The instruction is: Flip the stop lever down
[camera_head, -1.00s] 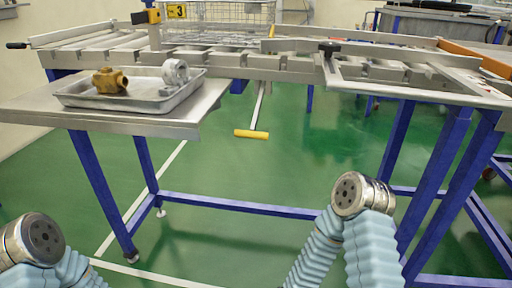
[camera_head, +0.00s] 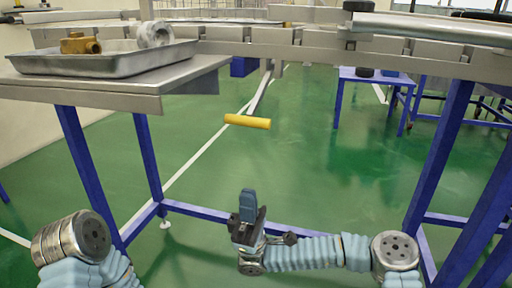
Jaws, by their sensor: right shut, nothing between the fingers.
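A lever with a yellow crossbar handle (camera_head: 248,121) hangs below the conveyor frame, on a grey rod that slants up to the right. It looks like the stop lever. My right gripper (camera_head: 249,200) is in the lower middle, pointing up, with its fingers together and nothing between them. In the picture it is below the yellow handle and apart from it. My left gripper is out of view; only a part of my left arm shows at the lower left.
A metal tray (camera_head: 110,64) with a brass fitting (camera_head: 80,44) and a silver fitting (camera_head: 154,35) stands on the side table at left. The conveyor frame (camera_head: 330,42) crosses the top. Blue legs and a low crossbar stand around open green floor.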

